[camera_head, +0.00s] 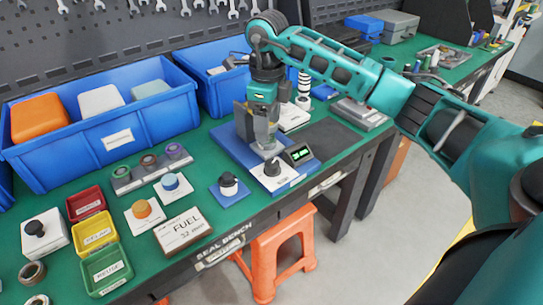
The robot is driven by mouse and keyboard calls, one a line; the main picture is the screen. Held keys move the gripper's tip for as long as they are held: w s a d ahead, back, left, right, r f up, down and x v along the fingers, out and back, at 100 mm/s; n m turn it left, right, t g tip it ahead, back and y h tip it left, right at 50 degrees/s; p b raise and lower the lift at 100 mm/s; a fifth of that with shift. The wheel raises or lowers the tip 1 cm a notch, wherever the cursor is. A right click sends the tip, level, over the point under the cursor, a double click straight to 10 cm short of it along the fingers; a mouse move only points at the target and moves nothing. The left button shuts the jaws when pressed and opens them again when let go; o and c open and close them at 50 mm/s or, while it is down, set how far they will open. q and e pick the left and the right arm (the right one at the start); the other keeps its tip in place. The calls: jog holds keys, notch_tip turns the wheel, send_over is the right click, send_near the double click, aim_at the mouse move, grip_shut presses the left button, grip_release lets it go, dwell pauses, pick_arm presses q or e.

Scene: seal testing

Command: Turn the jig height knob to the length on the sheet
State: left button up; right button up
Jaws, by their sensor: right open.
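The jig stands on a blue base plate (229,141) near the bench's front edge. Its dark knob (272,168) sits on a white plate at the front. Beside the knob is a small dark display (299,153) with green digits, too small to read surely. My right gripper (269,147) points down just above and behind the knob; it is open, and I cannot tell whether it touches anything. It hides part of the jig. The sheet (183,231) lies front left, reading "FUEL" with a smaller line that looks like 32 mm. My left gripper is out of view.
Blue bins (115,125) line the back. Red, yellow and green trays (105,268) stand at the left front. Several small ringed blocks (142,209) and a black-and-white knob on a blue plate (228,184) lie between. An orange stool (278,252) stands below the bench.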

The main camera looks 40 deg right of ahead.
aim_at(272, 163)
jog(key=f, duration=0.8)
jog(key=d+f, duration=0.1)
jog(key=f, duration=0.3)
jog(key=shift+w+f, duration=0.1)
jog(key=shift+f, duration=0.2)
jog(key=shift+c, duration=0.3)
jog(key=c, duration=1)
jog(key=shift+m, duration=0.3)
